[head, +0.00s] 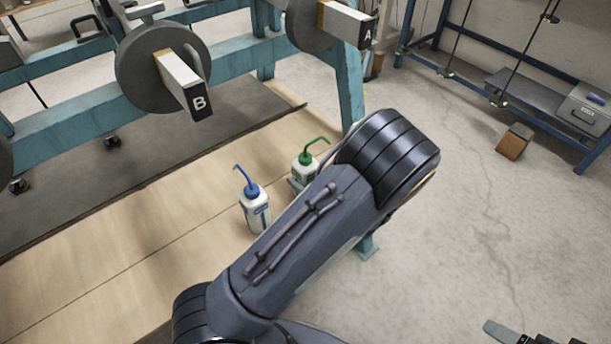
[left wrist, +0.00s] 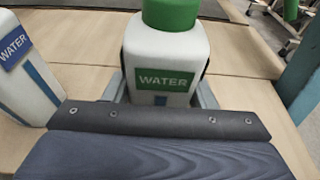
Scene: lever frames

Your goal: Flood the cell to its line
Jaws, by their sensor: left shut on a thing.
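A white squeeze bottle with a green cap and bent green spout (head: 306,168) stands on the pale wooden board, partly hidden by my left arm. In the left wrist view its green label (left wrist: 163,80) reads WATER. My left gripper (left wrist: 163,98) is shut on this bottle, one finger on each side. A second white bottle with a blue cap and spout (head: 254,205) stands to its left, apart from the gripper. Its blue label (left wrist: 14,46) also reads WATER. Part of my right gripper (head: 535,338) shows at the bottom right edge; its jaw state is unclear. I cannot identify a cell.
A teal frame (head: 90,118) carries round grey discs with levers marked B (head: 185,82) and A (head: 345,22). The wooden board (head: 120,245) has free room left of the bottles. A brown block (head: 515,141) and a grey box (head: 588,108) are at right.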

